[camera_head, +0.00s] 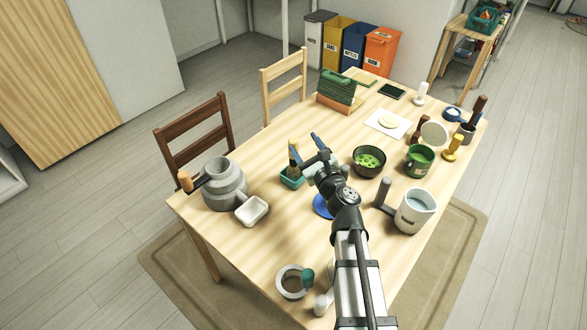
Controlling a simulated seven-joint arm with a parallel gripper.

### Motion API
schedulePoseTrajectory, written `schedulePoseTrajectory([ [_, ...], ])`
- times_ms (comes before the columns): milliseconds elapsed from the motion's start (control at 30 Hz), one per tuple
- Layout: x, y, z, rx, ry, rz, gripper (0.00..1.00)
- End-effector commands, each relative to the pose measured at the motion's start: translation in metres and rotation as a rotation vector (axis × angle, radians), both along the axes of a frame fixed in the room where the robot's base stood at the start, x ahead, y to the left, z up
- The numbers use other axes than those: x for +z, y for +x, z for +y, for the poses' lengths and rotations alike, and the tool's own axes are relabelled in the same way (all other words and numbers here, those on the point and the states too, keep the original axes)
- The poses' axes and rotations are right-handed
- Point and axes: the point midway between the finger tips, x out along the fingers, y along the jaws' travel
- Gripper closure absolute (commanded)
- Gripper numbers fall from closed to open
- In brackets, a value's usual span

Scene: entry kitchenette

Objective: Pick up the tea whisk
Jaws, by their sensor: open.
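A slim tan and dark upright piece (293,158), which looks like the tea whisk, stands in or just behind a small green square holder (291,180) left of the table's middle. It is small and partly overlapped by my gripper, so I cannot tell its exact shape. My gripper (306,148) is open above the table, right beside this piece, with the arm reaching in from the lower right. I cannot tell whether a finger touches it. Nothing is visibly held.
A grey pot (224,188) and white dish (252,210) stand left. A dark bowl with green contents (369,162), green mug (419,160) and white pitcher (414,212) stand right. A blue disc (322,206) lies beside my arm.

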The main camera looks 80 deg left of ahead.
Motion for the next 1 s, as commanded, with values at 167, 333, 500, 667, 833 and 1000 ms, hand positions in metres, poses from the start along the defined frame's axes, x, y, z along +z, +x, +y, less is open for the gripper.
schedulePoseTrajectory([
  [167, -0.034, 0.01, -0.036, 0.033, -0.095, 0.184, 0.37],
  [333, -0.052, 0.017, -0.054, 0.051, -0.154, 0.297, 0.37],
  [500, -0.056, 0.017, -0.051, 0.055, -0.168, 0.324, 0.37],
  [667, -0.056, 0.01, -0.034, 0.057, -0.167, 0.323, 0.37],
  [833, -0.056, -0.001, -0.006, 0.056, -0.166, 0.322, 0.37],
  [1000, -0.056, -0.01, 0.018, 0.055, -0.167, 0.322, 0.37],
])
